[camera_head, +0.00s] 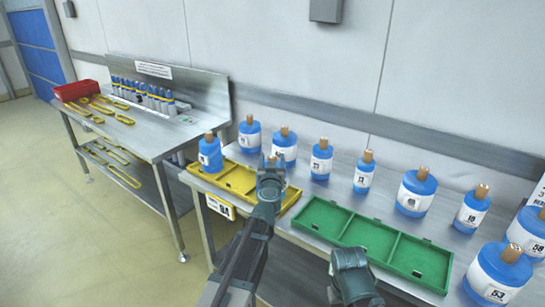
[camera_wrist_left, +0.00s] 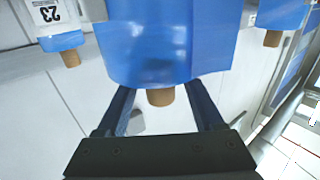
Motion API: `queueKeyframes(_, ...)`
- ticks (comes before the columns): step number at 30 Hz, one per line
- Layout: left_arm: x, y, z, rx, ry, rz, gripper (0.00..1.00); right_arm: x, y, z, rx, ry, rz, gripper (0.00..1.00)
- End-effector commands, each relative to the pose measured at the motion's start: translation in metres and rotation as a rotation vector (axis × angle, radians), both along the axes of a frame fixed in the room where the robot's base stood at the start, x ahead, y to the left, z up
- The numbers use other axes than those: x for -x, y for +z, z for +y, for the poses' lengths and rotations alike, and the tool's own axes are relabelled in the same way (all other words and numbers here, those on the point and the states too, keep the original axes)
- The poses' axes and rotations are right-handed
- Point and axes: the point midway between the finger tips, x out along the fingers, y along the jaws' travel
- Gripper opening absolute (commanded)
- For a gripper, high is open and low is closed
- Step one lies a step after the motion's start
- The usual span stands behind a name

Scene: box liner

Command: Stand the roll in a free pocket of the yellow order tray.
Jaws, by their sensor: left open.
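The yellow order tray (camera_head: 238,181) lies on the bench; a blue roll (camera_head: 210,154) stands in its left pocket. The middle pocket looks empty; my left gripper (camera_head: 271,166) covers part of the right one. In the left wrist view, my left gripper (camera_wrist_left: 160,105) is open, its fingers on either side of the brown core (camera_wrist_left: 161,97) of a large blue roll (camera_wrist_left: 165,45), which appears upside down. The fingertips are hidden behind this roll. I cannot tell whether it stands on the bench or in the tray. My right arm's end (camera_head: 350,268) is low in the head view; its fingertips do not show.
The green tray (camera_head: 405,258) with empty pockets lies to the right. Several blue rolls, such as the one labelled 53 (camera_head: 496,275), stand behind and right of the trays. A second bench (camera_head: 152,137) at left holds yellow pieces and a red bin (camera_head: 76,91).

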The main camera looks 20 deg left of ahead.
Motion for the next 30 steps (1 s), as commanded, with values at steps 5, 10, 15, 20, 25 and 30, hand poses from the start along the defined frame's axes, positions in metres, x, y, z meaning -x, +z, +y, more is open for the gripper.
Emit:
queueKeyframes(5,0.040,0.000,-0.009,0.000,0.000,0.000,0.69,0.000,0.000,0.000,0.000,0.000,0.000,0.50)
queueKeyframes(10,0.072,0.000,-0.017,0.000,-0.001,0.000,0.69,0.000,0.000,0.000,0.000,0.000,0.000,0.50)
queueKeyframes(15,0.091,0.000,-0.022,0.000,0.000,0.000,0.69,0.000,0.000,0.000,0.000,0.000,0.000,0.50)
queueKeyframes(20,0.095,0.000,-0.023,0.000,0.000,0.000,0.69,0.000,0.000,0.000,0.000,0.000,0.000,0.50)
queueKeyframes(25,0.094,0.000,-0.023,0.000,0.000,0.000,0.69,0.000,0.000,0.000,0.000,0.000,0.000,0.50)
queueKeyframes(30,0.094,0.000,-0.023,0.000,0.000,0.000,0.69,0.000,0.000,0.000,0.000,0.000,0.000,0.50)
